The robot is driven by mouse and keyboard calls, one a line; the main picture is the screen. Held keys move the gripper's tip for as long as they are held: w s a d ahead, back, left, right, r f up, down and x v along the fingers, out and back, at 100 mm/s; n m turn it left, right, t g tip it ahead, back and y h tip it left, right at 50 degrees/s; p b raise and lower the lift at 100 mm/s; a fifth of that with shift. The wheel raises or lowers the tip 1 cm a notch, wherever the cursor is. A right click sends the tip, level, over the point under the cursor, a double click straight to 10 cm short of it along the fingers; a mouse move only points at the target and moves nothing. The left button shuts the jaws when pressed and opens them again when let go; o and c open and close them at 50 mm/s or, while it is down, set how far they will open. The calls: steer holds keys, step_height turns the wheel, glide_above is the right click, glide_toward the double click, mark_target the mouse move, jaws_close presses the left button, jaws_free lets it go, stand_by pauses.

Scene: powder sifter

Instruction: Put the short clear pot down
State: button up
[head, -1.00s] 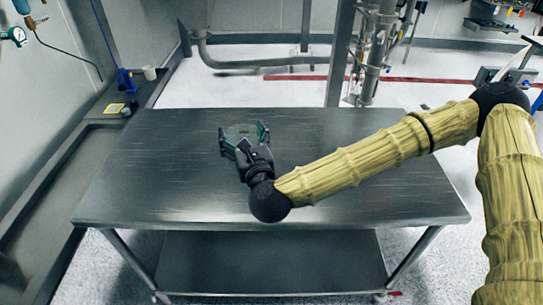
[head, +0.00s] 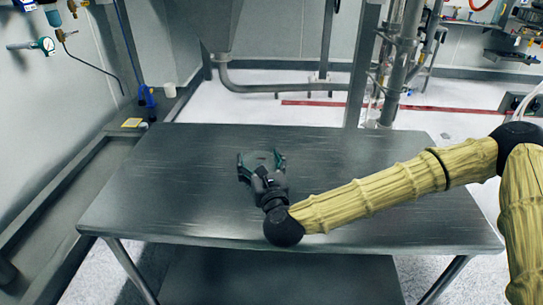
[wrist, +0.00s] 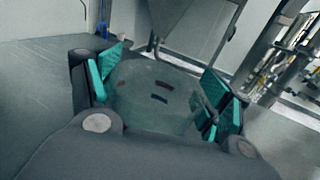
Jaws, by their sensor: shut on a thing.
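The short clear pot (wrist: 150,95) is see-through and sits between the green-padded fingers of my gripper (wrist: 165,90) in the wrist view. In the head view the pot (head: 262,158) is a faint clear shape between the fingertips of my gripper (head: 261,163), over the left middle of the steel table (head: 380,165). My gripper is shut on the pot, one finger on each side. I cannot tell whether the pot's base touches the table top.
The table top around my gripper is bare, with wide free room to the right. A counter (head: 60,190) runs along the left wall with a yellow item (head: 132,123) and a white cup (head: 170,90) at its far end. Pipes (head: 395,60) stand behind the table.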

steer(key=w+f+p, duration=0.1)
steer(key=w, duration=0.3)
steer(key=w+f+p, duration=0.2)
steer(key=w, duration=0.3)
steer(key=w+a+f+p, duration=0.1)
steer(key=w+p, duration=0.1)
steer(key=w, duration=0.2)
steer(key=shift+w+a+f, duration=0.1)
steer(key=shift+w+f, duration=0.05)
steer(key=shift+w, duration=0.1)
steer(key=shift+f, duration=0.25)
steer(key=shift+f, duration=0.15)
steer(key=o, duration=1.4)
steer(key=shift+o, duration=0.2)
